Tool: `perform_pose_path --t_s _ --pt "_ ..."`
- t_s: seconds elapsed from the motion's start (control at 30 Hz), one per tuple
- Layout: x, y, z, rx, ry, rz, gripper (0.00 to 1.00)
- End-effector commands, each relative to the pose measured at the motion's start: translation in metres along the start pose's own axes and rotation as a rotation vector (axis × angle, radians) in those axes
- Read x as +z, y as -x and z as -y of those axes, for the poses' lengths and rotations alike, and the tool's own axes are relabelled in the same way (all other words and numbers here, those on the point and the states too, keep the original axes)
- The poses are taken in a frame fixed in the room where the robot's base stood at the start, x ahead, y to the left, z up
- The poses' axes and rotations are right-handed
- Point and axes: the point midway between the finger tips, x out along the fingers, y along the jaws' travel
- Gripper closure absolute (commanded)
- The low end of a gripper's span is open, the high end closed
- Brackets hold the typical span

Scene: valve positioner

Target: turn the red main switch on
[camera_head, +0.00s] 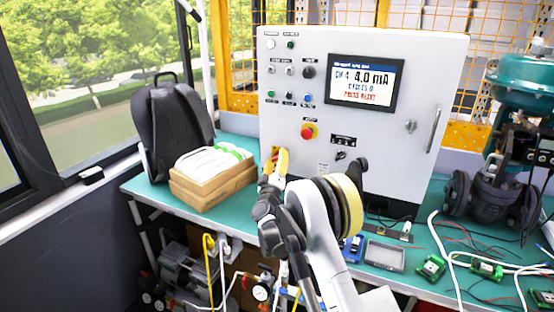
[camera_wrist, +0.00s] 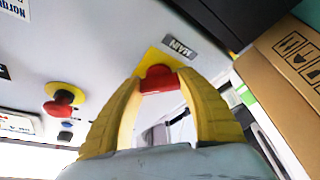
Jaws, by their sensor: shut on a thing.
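The red main switch (camera_wrist: 158,76) sits on a yellow plate (camera_wrist: 152,60) beside a label reading MAIN (camera_wrist: 180,47) in the wrist view. My gripper (camera_wrist: 160,88) has its two yellow fingers on either side of the switch's red knob, with the fingertips closed on it. In the head view my gripper (camera_head: 275,163) is at the lower left of the grey control cabinet (camera_head: 380,155) and hides most of the switch. The knob's turn position cannot be clearly read. The cabinet screen (camera_head: 362,82) is lit and reads 4.0 mA.
A red emergency button (camera_head: 308,131) stands on the cabinet face, also seen in the wrist view (camera_wrist: 62,102). A cardboard box (camera_head: 212,185) with white contents sits close left of my gripper, with a black backpack (camera_head: 172,125) behind. Circuit boards and wires lie on the bench at right.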

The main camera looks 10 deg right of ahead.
Motion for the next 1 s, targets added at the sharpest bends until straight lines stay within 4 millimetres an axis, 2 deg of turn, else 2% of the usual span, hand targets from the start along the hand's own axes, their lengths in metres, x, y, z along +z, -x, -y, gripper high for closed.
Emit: perform_pose_path --t_s 0.03,0.1,0.4,0.53,0.67,1.0 --pt "0.000 0.000 0.000 0.000 -0.001 0.000 0.49" --pt "0.000 0.000 0.000 0.000 -0.001 0.000 0.32" --pt "0.000 0.001 0.000 0.000 0.000 0.000 0.32" --pt "-0.001 0.011 0.001 -0.001 0.000 0.000 0.32" --pt "-0.002 0.035 -0.001 -0.002 -0.002 -0.001 0.32" --pt "-0.017 0.115 -0.018 -0.002 -0.002 -0.001 0.32"
